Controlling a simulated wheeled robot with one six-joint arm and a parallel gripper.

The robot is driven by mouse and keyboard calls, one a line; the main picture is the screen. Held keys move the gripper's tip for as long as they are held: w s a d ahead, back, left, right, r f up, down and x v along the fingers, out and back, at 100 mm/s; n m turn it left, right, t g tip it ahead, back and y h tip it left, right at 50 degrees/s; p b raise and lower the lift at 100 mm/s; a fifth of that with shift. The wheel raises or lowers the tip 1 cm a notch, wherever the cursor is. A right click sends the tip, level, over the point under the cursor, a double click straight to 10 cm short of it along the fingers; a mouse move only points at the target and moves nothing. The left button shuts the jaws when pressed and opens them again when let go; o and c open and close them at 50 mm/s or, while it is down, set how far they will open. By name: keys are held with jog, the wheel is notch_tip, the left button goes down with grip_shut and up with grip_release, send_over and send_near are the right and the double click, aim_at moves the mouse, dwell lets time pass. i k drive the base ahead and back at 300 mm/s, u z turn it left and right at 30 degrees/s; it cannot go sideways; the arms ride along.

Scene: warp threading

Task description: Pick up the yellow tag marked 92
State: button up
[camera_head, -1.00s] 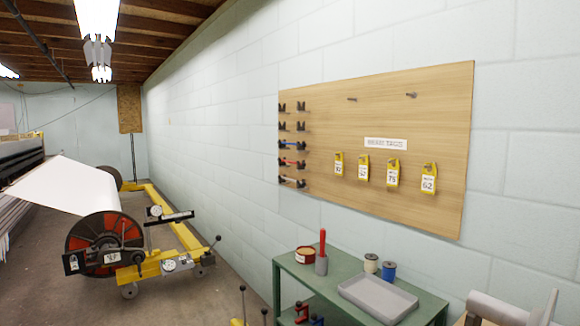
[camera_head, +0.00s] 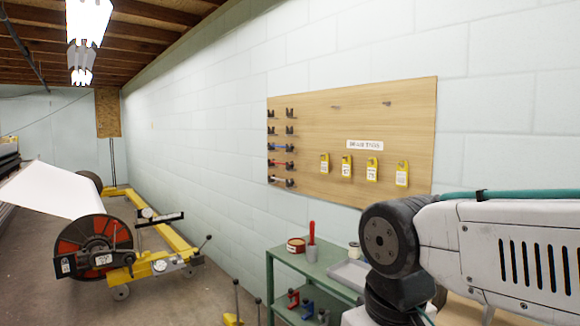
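Several yellow tags with white labels hang in a row on the wooden pegboard (camera_head: 300,115) on the wall. From left to right they are a first tag (camera_head: 324,164), a second tag (camera_head: 347,167), a third tag (camera_head: 372,170) and a rightmost tag (camera_head: 402,174). Their numbers are too small and blurred to read surely, so I cannot tell which one is marked 92. My arm reaches in from the right, in front of the bench and below the tags. My gripper is not in view.
A sign (camera_head: 365,145) hangs above the tags. Dark clips (camera_head: 281,155) line the board's left side. Below stands a green bench (camera_head: 286,262) with a red tin (camera_head: 296,245), a red-handled tool (camera_head: 312,243) and a grey tray (camera_head: 347,274), partly hidden by my arm. A yellow-framed reel stand (camera_head: 105,245) is at left.

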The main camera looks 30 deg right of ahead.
aim_at(324, 163)
jog(key=u, duration=0.25)
jog(key=k, duration=0.75)
jog(key=z, duration=0.85)
jog(key=i, duration=1)
jog(key=u, duration=0.4)
jog(key=k, duration=0.45)
jog(key=u, duration=0.95)
jog(key=k, duration=0.85)
jog(key=u, duration=0.55)
jog(key=i, duration=1.6)
jog(key=z, duration=0.5)
jog(key=i, duration=1.85)
jog(key=z, duration=0.5)
